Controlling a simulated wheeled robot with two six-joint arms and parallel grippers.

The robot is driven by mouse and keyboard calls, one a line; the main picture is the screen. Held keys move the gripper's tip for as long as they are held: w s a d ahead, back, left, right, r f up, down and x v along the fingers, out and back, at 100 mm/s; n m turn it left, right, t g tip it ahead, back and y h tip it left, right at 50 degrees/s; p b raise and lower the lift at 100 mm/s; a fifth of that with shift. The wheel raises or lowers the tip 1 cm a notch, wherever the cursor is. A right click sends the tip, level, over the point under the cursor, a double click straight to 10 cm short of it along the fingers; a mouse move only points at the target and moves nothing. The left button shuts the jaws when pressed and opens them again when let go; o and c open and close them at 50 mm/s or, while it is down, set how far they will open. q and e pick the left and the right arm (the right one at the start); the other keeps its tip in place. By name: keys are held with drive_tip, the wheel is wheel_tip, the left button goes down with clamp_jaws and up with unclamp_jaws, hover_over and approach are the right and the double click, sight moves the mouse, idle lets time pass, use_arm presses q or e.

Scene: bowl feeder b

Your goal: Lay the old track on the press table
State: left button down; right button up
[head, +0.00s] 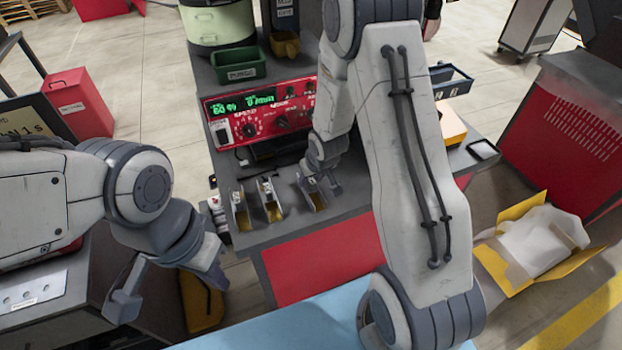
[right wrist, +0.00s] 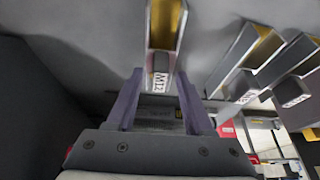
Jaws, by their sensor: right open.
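Three short metal tracks with yellow channels show in the head view: a left one (head: 241,212), a middle one (head: 268,199) and a right one (head: 308,189). They sit near the front of a grey table (head: 270,232). My right gripper (head: 324,184) is over the right one. In the right wrist view its open jaws (right wrist: 159,80) point at a track (right wrist: 167,22) labelled M12, whose end shows between the fingertips. I cannot tell contact. Two other tracks are to the right there. My left gripper (head: 172,288) hangs away at the left; its jaws are unclear.
A red control box (head: 262,112) with green digits stands behind the tracks. A green bin (head: 239,65) and a yellow scoop-like bin (head: 285,45) are farther back. An open yellow carton (head: 535,245) is at the right. My right arm hides part of the table.

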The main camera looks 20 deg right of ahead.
drive_tip(key=s+a+r+n+p, duration=0.1)
drive_tip(key=s+a+r+p, duration=0.15)
drive_tip(key=r, duration=0.45)
drive_tip(key=s+a+r+p, duration=0.2)
drive_tip(key=s+r, duration=0.2)
drive_tip(key=r, duration=0.4)
drive_tip(key=s+a+r+n+g, duration=0.1)
drive_tip(key=s+a+r+n, duration=0.1)
drive_tip(key=s, duration=0.5)
drive_tip(key=s+a+r+n+g, duration=0.2)
drive_tip(key=s+a+r, duration=0.2)
drive_tip(key=s, duration=0.3)
drive_tip(key=s+a+r+n+g, duration=0.1)
drive_tip(key=s+a+r+n, duration=0.1)
drive_tip(key=s+a, duration=0.3)
drive_tip(key=s+r, duration=0.1)
drive_tip(key=s, duration=0.2)
drive_tip(key=shift+r+y, duration=0.2)
drive_tip(key=shift+y, duration=0.2)
drive_tip(key=shift+w+a, duration=0.1)
drive_tip(key=shift+a, duration=0.1)
